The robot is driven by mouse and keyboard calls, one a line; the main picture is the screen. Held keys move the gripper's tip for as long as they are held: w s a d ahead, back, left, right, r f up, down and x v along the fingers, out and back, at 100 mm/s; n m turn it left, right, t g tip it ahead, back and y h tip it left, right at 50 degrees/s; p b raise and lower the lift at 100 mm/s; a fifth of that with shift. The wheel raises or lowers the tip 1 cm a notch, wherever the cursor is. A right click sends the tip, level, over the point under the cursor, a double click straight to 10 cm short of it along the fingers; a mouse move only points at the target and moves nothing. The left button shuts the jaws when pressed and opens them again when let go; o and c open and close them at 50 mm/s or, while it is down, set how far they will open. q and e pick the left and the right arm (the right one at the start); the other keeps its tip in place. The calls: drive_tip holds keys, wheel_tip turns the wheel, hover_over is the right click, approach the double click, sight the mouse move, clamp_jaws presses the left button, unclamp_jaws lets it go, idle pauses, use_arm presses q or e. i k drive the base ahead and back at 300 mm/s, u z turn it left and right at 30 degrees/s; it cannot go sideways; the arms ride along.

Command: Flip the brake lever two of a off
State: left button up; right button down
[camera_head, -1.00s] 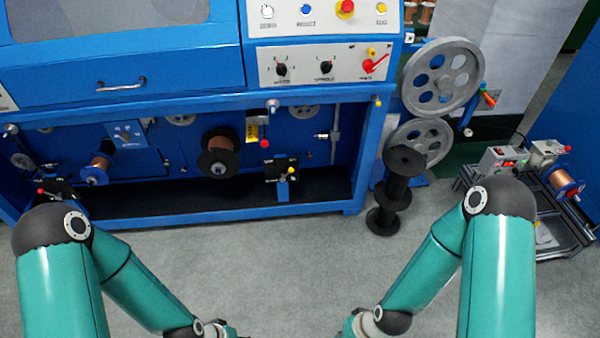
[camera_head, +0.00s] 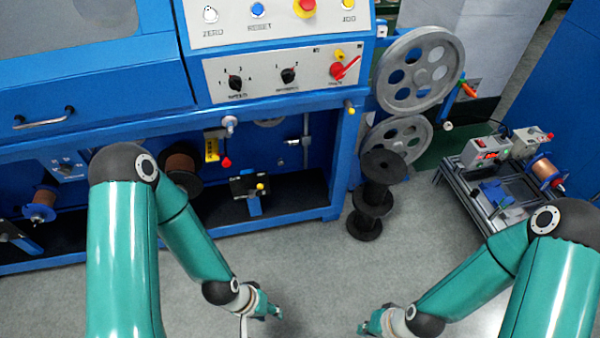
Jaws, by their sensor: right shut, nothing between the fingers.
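I cannot tell for sure which part is brake lever two of a. Under the blue machine's (camera_head: 110,90) front edge hangs a red-knobbed lever (camera_head: 226,161) beside a yellow label (camera_head: 211,147). Right of and below it is a black bracket with a yellow knob (camera_head: 260,187). My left gripper (camera_head: 272,309) is low in the middle, in front of and below these parts, apart from them; its jaw state does not show clearly. My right gripper (camera_head: 366,325) is at the bottom edge, right of the left one, shut and empty, away from the machine.
A control panel (camera_head: 270,78) with knobs and a red switch (camera_head: 345,68) sits above. Grey pulley wheels (camera_head: 420,70) are at the machine's right end. Black spools (camera_head: 372,195) stand stacked on the floor. A small bench unit (camera_head: 490,165) stands right. The floor between my arms is clear.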

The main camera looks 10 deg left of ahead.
sight(251, 192)
drive_tip(key=u, duration=0.15)
drive_tip(key=i, duration=1)
drive_tip(key=u, duration=0.6)
